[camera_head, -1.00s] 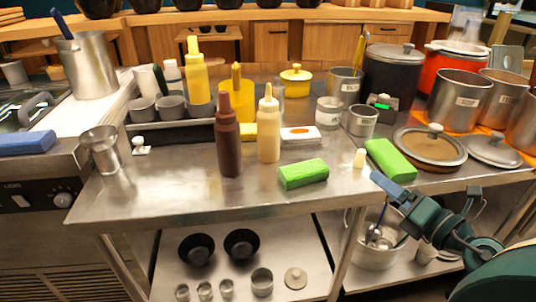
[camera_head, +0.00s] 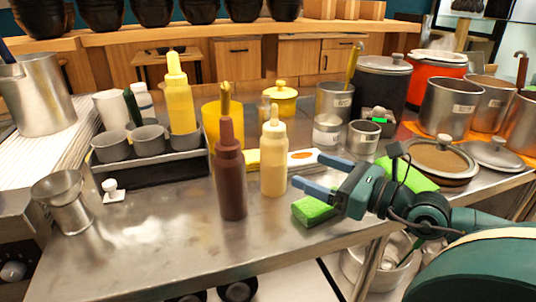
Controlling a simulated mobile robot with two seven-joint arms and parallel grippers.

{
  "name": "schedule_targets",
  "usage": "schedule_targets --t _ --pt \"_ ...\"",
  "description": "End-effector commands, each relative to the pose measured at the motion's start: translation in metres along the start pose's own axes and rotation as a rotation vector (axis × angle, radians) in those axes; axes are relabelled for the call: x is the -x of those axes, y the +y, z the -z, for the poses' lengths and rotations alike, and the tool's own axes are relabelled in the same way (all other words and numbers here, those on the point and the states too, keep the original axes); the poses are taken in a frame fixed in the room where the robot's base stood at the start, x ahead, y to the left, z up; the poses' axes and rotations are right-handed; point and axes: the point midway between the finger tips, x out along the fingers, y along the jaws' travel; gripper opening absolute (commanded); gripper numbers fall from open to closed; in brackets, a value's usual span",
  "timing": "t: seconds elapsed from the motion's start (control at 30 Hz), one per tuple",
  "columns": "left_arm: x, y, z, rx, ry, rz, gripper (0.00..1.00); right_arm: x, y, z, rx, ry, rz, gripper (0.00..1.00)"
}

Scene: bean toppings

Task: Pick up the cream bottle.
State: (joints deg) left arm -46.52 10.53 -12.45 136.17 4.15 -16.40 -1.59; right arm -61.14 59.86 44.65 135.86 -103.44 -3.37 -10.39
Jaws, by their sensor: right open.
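The cream bottle (camera_head: 273,163) stands upright on the steel table, a pale squeeze bottle with a pointed nozzle. My right gripper (camera_head: 307,169) is to its right with two blue fingers spread and pointing toward it. The fingers are empty, and a small gap shows between them and the bottle. My left gripper is not in view.
A brown bottle (camera_head: 230,175) stands close to the left of the cream bottle. A green block (camera_head: 312,210) lies under my right gripper, partly hidden. Behind are a white block (camera_head: 304,158), a yellow bottle (camera_head: 180,98) and metal pots.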

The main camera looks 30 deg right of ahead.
Motion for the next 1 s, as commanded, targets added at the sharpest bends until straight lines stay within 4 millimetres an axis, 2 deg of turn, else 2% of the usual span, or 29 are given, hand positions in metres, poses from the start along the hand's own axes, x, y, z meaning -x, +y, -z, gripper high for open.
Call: schedule_targets --t 0.03,0.33,1.0 --pt "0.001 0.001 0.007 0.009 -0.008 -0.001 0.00 -0.003 -0.001 -0.007 -0.001 -0.004 0.003 0.77" --pt "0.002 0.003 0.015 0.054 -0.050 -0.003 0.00 -0.023 0.003 -0.007 0.003 -0.001 -0.008 0.77" --pt "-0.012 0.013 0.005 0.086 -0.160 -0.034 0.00 -0.072 0.002 -0.001 0.001 0.000 -0.005 0.77"
